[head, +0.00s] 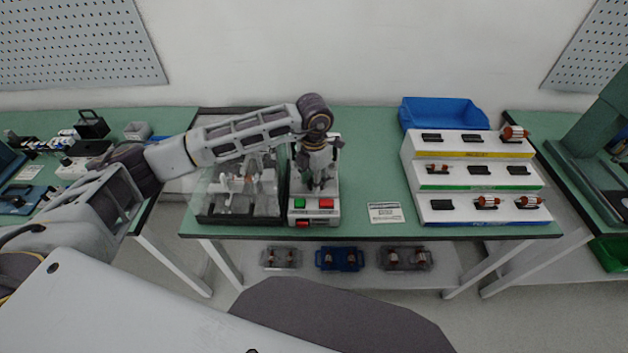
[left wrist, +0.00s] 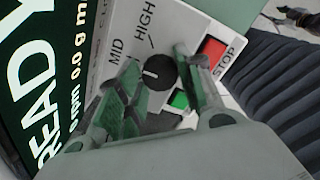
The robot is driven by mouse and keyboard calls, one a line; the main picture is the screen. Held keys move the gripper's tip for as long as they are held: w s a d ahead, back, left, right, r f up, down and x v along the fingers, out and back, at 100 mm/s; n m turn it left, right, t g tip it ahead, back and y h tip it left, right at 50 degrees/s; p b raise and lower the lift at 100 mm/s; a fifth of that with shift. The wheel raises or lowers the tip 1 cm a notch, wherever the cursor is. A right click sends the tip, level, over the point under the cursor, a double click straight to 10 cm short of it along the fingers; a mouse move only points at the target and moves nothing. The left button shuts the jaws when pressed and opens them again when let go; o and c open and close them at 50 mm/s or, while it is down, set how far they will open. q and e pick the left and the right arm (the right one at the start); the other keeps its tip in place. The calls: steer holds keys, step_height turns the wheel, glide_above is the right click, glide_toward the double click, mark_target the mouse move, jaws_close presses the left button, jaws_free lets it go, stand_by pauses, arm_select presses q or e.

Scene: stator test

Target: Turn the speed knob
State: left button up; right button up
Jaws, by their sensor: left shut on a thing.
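The speed knob (left wrist: 158,70) is black and round, with a white mark on its left side in the left wrist view. Labels MID and HIGH are printed beside it on the white panel of the control box (head: 299,222). My left gripper (head: 318,187) reaches down over the box and hides the knob in the head view. In the left wrist view its fingers (left wrist: 163,88) stand on either side of the knob, shut on it. My right gripper is not in view.
The box has a red STOP button (left wrist: 214,51) and a green button (left wrist: 180,100) close to the fingers. A screen (left wrist: 45,75) reads READY. A clear-covered test fixture (head: 240,220) is left of the box. A stepped rack (head: 418,190) and blue bin (head: 440,112) stand right.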

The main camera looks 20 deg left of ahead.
arm_select(q)
steer(key=o, duration=1)
steer(key=shift+r, duration=6.05)
steer(key=shift+f, duration=0.1)
